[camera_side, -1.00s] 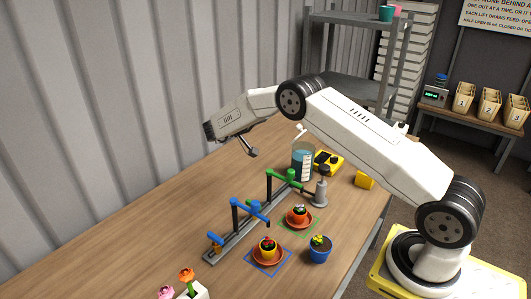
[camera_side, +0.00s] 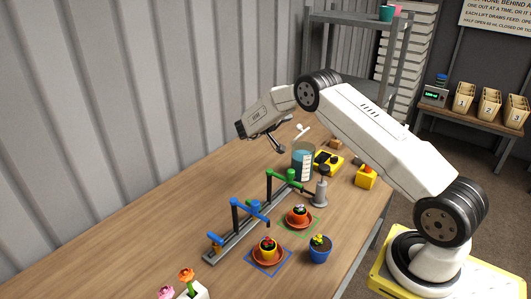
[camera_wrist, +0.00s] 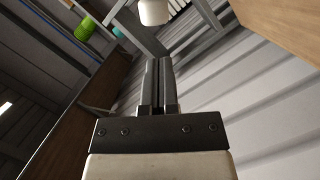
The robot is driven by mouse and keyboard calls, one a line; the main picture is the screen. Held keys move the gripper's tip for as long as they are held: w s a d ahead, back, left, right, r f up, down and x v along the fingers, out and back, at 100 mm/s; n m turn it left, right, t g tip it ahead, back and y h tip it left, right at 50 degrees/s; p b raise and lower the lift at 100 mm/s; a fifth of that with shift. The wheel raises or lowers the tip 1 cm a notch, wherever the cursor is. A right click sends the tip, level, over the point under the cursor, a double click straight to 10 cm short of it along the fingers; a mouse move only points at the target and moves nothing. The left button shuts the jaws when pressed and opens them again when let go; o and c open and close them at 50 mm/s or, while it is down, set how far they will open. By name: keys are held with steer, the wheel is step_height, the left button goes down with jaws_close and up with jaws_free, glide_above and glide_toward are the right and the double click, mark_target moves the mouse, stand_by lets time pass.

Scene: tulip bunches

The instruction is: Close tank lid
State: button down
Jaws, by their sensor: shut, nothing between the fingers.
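The tank (camera_side: 303,165) is a clear vessel holding blue liquid, with a marked scale on its side, at the back of the bench. A small white knob-like part (camera_side: 302,131) shows just above and behind it; I cannot tell for sure whether it belongs to the lid. The lid's outline is not clear. My gripper (camera_side: 279,147) is shut and empty, in the air to the left of the tank's top. In the wrist view my fingers (camera_wrist: 157,85) are together, and a white rounded piece (camera_wrist: 155,12) shows beyond their tips.
A blue-and-green lever rail (camera_side: 245,232) stands in front of the tank, with a grey pump-like post (camera_side: 320,190) beside it. A yellow-black device (camera_side: 328,161) and a yellow box (camera_side: 366,177) stand right of the tank. The left bench is mostly clear.

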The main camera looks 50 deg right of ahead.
mark_target(302, 132)
steer(key=shift+s+f, duration=0.6)
steer(key=shift+s, duration=0.3)
steer(key=shift+s+m, duration=0.55)
steer(key=shift+m, duration=0.15)
steer(key=shift+s+f+m+t, duration=0.15)
steer(key=shift+s+m+t, duration=0.25)
steer(key=shift+s+m, duration=0.35)
steer(key=shift+s+f+m+t+y, duration=0.15)
steer(key=shift+s+f+m+t, duration=0.05)
steer(key=shift+s+m, duration=0.4)
steer(key=shift+s+f+m+t+y, duration=0.15)
steer(key=shift+s+f+m+t, duration=0.05)
steer(key=shift+s+m, duration=0.3)
steer(key=s+m, duration=0.1)
steer(key=f+m+t, duration=0.1)
steer(key=shift+s+f+m, duration=0.3)
steer(key=shift+s+m, duration=0.05)
steer(key=shift+s, duration=0.05)
steer(key=shift+s+f, duration=0.3)
steer(key=shift+f, duration=0.1)
steer(key=shift+r, duration=0.1)
